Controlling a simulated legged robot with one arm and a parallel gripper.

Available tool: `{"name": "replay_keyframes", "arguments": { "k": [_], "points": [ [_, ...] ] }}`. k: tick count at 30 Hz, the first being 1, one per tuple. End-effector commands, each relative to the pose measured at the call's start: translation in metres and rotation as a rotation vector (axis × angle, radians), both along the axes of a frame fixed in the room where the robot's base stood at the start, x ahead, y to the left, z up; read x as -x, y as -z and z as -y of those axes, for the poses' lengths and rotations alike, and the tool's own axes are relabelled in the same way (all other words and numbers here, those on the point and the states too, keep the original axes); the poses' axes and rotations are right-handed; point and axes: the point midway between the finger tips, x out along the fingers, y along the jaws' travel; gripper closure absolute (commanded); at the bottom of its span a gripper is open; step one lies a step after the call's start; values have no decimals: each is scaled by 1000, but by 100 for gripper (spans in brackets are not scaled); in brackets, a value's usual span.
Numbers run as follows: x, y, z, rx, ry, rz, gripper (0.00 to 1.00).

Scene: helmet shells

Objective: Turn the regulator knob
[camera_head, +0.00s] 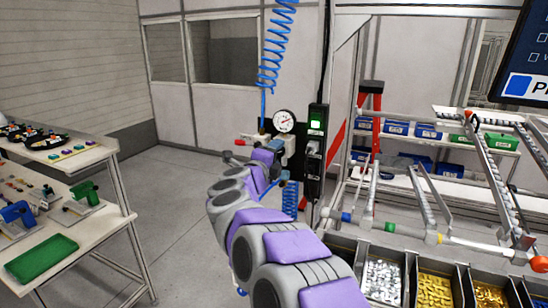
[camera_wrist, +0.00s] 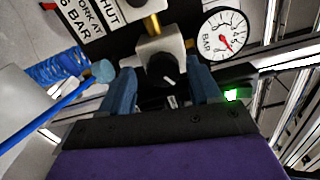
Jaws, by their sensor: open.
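The regulator knob (camera_wrist: 163,70) is a black round knob with a white pointer mark, set on a pale metal block with a brass fitting above it. In the wrist view my gripper (camera_wrist: 160,76) is open, with one blue finger on each side of the knob. I cannot tell whether either finger touches it. A round white pressure gauge (camera_wrist: 225,36) with a red needle is at the upper right of the knob. The gauge also shows in the head view (camera_head: 284,121), just above the end of my arm. The knob is not distinct there.
A blue coiled hose (camera_wrist: 55,70) and a blue lever lie left of the knob. A black post with a green-lit switch (camera_head: 316,123) stands right of the gauge. A rack with bins of parts (camera_head: 433,291) is at right, workbenches at left. Open floor lies between.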

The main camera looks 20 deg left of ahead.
Motion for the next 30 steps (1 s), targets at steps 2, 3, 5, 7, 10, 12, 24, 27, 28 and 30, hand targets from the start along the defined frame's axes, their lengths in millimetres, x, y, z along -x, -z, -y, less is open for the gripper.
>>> {"name": "replay_keyframes", "arguments": {
  "k": [2,3,5,7,10,12,24,27,28,30],
  "points": [
    [0,0,-1,0,-1,1,37],
    [1,-1,-1,0,-1,1,37],
    [3,-1,-2,0,-2,1,37],
    [9,-1,-3,0,-2,1,37],
    [21,-1,-5,2,-2,0,37],
    [33,-2,-6,2,-4,2,37],
    [118,-1,-18,0,-6,0,37],
    [137,0,-22,3,-4,-2,37],
    [142,0,-22,2,-3,-1,37],
    [152,0,-23,0,-3,-2,37]
  ]
}}
